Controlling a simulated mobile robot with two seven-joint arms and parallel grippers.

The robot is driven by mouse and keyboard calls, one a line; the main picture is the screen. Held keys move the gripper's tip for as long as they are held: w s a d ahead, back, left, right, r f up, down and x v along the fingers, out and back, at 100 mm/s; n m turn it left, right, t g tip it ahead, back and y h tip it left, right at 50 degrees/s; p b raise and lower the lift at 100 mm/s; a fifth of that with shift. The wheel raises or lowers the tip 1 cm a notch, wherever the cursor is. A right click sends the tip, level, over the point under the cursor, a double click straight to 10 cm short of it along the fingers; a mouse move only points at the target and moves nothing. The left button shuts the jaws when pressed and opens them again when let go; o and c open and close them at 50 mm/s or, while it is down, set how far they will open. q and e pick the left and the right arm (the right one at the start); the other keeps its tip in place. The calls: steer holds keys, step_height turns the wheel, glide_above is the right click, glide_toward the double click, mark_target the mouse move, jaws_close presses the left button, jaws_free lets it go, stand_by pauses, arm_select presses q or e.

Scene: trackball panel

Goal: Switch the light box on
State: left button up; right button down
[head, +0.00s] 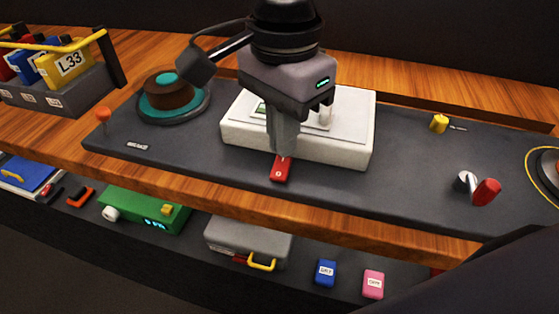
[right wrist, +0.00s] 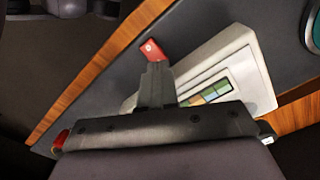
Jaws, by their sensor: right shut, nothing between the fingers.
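The light box (head: 345,150) is a white, low box on the dark panel, with a raised top plate. In the right wrist view its white body (right wrist: 245,65) shows, with several coloured tiles (right wrist: 210,92) on top. A red switch (head: 280,172) with a small white mark sits at its front edge; it also shows in the right wrist view (right wrist: 152,50). My right gripper (head: 284,150) is shut and empty, fingers pointing down, tips right at the switch's box-side end. I cannot tell whether they touch. The gripper hides part of the box. My left gripper is not in view.
On the dark panel (head: 410,190) are a brown and teal round knob (head: 168,90) at left, an orange knob (head: 103,116), a yellow knob (head: 439,123) and a red-handled lever (head: 486,191) at right. A lower shelf holds a green device (head: 140,212) and a grey case (head: 245,240).

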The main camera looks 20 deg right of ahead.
steer(key=shift+f+b, duration=0.85)
steer(key=shift+f, duration=0.15)
stand_by(0.3)
step_height(320, 180, up, 4)
steer(key=p, duration=0.3)
steer(key=shift+r, duration=0.1)
steer(key=shift+r+p, duration=1)
steer(key=shift+r, duration=0.45)
